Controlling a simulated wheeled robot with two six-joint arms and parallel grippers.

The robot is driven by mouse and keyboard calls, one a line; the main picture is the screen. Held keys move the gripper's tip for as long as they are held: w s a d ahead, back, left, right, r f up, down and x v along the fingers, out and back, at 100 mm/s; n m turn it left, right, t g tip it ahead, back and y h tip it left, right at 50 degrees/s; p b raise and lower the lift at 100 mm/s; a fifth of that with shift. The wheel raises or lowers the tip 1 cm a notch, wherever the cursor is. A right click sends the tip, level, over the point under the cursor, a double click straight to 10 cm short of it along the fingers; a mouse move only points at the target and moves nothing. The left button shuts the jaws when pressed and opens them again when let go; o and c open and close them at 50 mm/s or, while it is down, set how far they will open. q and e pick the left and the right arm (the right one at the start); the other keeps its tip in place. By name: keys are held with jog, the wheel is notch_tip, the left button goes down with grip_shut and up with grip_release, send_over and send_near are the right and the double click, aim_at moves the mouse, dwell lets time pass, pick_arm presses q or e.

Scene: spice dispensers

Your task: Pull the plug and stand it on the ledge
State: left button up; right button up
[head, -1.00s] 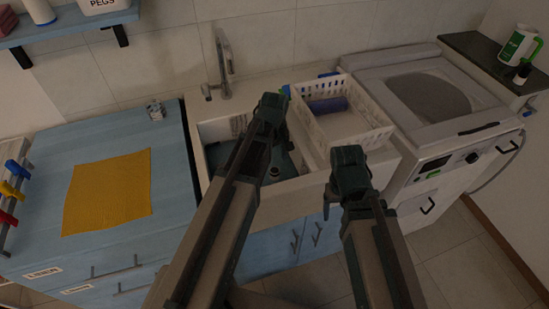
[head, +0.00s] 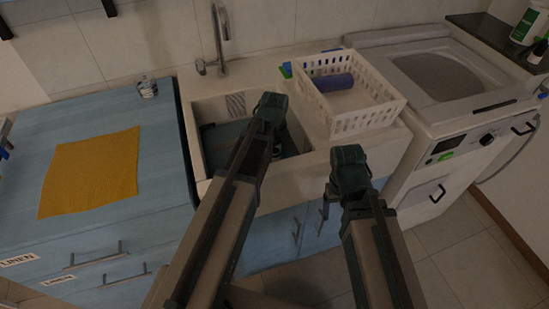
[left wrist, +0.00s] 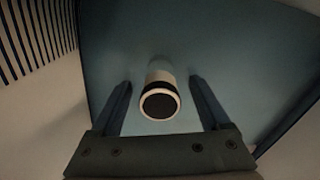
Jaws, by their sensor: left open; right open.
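In the left wrist view, the plug (left wrist: 159,103) is a pale upright cylinder with a dark band and dark round top. It stands on the blue-grey sink floor (left wrist: 230,60). My left gripper (left wrist: 159,86) is open, with one finger on each side of the plug and gaps between. In the head view my left gripper (head: 276,148) reaches down into the sink (head: 218,140), and my arm largely hides the plug. The pale ledge (head: 258,76) runs behind the sink. My right gripper (head: 327,202) is open and empty in front of the sink cabinet.
A white basket (head: 372,122) holding a blue roll (head: 333,82) stands right of the sink. The tap (head: 220,40) rises at the back. A yellow cloth (head: 92,172) and a small glass (head: 148,88) are on the blue counter at left. A washing machine (head: 465,125) stands at right.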

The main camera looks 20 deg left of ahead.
aim_at(275, 150)
pick_arm(q)
grip_shut()
dwell(0.6)
jog(key=shift+r+p, duration=1.65)
jog(key=shift+r+p, duration=1.9)
